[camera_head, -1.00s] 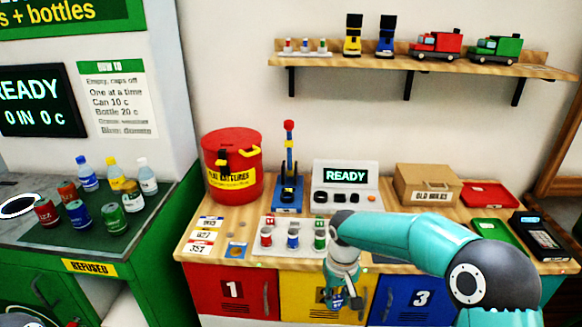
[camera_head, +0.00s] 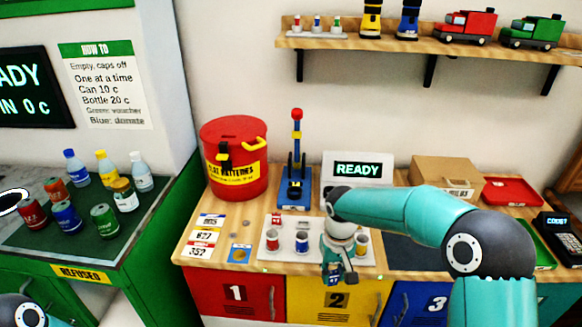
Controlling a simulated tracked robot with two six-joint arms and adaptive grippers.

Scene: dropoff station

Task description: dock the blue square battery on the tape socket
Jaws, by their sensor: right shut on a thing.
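My right gripper (camera_head: 338,275) points down in front of the table's front edge, over the yellow drawer. It is shut on a small dark blue thing, which looks like the blue square battery (camera_head: 331,271); the fingers cover most of it. The grey station with the READY screen (camera_head: 357,170) stands at the back of the table. My right arm hides its lower part, and I cannot make out the tape socket. Only a joint of my left arm shows at the bottom left; its gripper is out of view.
A white tray (camera_head: 287,258) with red, blue and other small cups lies left of and behind the gripper. A red battery bin (camera_head: 233,135) and a blue upright tool (camera_head: 297,165) stand behind. A cardboard box (camera_head: 445,172), red tray (camera_head: 512,191) and dark terminal (camera_head: 558,236) stand right.

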